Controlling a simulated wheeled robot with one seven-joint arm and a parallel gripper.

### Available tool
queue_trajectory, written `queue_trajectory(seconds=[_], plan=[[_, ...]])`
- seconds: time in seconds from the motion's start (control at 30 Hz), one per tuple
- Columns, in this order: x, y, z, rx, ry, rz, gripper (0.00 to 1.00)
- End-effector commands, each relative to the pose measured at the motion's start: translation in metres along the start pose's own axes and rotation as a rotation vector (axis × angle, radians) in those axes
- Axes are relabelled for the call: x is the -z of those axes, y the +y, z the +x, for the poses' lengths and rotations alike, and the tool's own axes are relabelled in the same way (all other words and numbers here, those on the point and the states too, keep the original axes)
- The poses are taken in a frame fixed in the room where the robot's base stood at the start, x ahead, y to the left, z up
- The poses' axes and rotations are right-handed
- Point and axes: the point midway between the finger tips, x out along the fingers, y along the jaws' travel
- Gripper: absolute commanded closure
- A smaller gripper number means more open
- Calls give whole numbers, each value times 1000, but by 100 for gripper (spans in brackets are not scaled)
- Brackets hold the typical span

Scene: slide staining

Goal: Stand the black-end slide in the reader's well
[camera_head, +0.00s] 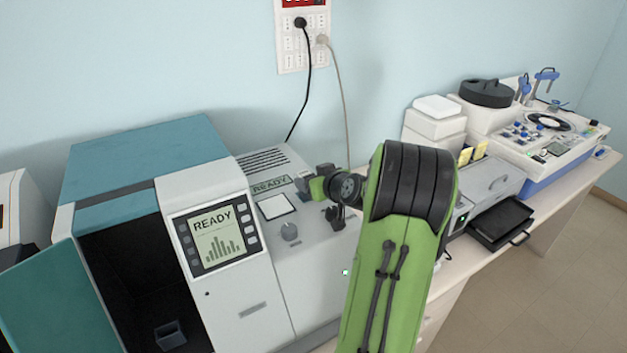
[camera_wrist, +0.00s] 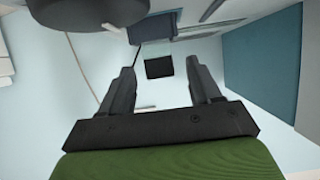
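The reader appears to be the teal-and-grey machine (camera_head: 140,160) at left, with its teal door (camera_head: 60,295) open on a dark bay. A small dark socket, likely the well (camera_head: 170,334), sits on the bay floor. My gripper (camera_head: 335,214) is above the machine's lower right part in the head view. In the wrist view its fingers (camera_wrist: 162,68) are apart. A black patch (camera_wrist: 158,67), likely the slide's black end, shows between the fingertips with a pale strip beside it. Gaps show on both sides of it. I cannot make out the slide in the head view.
The reader's screen (camera_head: 214,237) says READY. My arm hides the bench centre. A black tray (camera_head: 500,222) and a blue-and-white instrument (camera_head: 545,150) stand at right. Cables hang from a wall socket (camera_head: 303,45).

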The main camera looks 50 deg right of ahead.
Motion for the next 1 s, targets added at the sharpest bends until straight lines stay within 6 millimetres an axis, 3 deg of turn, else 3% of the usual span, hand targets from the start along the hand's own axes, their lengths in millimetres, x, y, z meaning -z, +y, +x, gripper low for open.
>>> queue_trajectory(seconds=[0.27, 0.37, 0.8, 1.0], plan=[[0, 0, -1, -1, -1, 0, 37], [0, 2, -13, -4, 0, -1, 37], [-2, 1, -130, -6, 1, -1, 37], [-1, 0, -156, -1, 0, 0, 37]])
